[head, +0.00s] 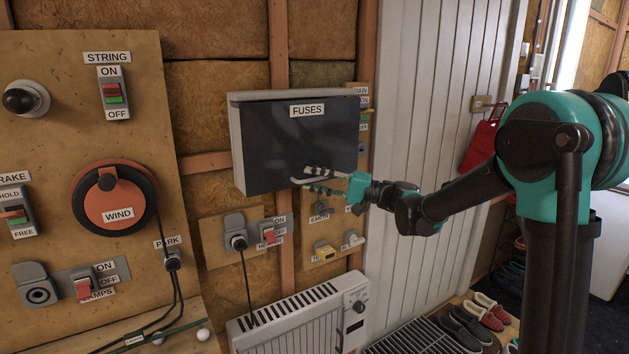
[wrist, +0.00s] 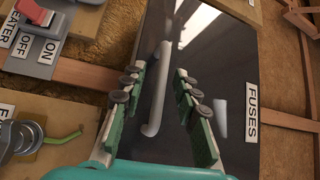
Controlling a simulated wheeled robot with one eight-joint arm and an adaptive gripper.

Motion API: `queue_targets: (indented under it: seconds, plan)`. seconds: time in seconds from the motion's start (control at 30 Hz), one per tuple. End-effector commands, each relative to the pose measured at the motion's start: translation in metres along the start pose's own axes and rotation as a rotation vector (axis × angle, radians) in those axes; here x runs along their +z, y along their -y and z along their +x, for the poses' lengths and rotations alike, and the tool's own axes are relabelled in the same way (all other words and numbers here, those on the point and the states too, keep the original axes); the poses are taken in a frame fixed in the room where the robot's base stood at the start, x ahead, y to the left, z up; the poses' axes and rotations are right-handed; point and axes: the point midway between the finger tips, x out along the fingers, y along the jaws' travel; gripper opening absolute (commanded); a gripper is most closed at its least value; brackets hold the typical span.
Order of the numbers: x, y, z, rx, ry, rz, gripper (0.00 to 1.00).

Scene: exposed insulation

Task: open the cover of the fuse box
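The fuse box (head: 285,140) is a wall box with a dark glossy cover labelled FUSES. The cover is shut. In the wrist view the cover (wrist: 225,70) fills the middle, with a pale bar handle (wrist: 157,85) on it. My gripper (head: 312,180) is at the lower part of the cover in the head view. In the wrist view my gripper (wrist: 160,72) is open, with one finger on each side of the handle. The fingers look apart from the handle; exact depth is hard to tell.
Below the box are a heater switch (head: 268,235) and a small board with plugs (head: 325,248). A white heater (head: 300,315) stands beneath. A white door (head: 425,130) is to the right. A wooden panel with switches (head: 60,150) is at left.

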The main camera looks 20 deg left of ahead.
Motion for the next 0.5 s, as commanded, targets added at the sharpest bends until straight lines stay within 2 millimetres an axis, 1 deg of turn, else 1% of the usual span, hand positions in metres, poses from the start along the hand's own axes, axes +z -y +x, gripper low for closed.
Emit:
queue_targets:
  seconds: [0.1,0.3,0.37,0.5]
  plan:
    - [0.0000,0.0000,-0.0002,0.000,0.000,0.000,0.31]
    - [0.0000,0.0000,-0.0004,0.000,0.000,0.000,0.06]
    - [0.0000,0.0000,-0.0004,0.000,0.000,0.000,0.00]
    - [0.0000,-0.0001,-0.0004,0.000,0.000,0.000,0.00]
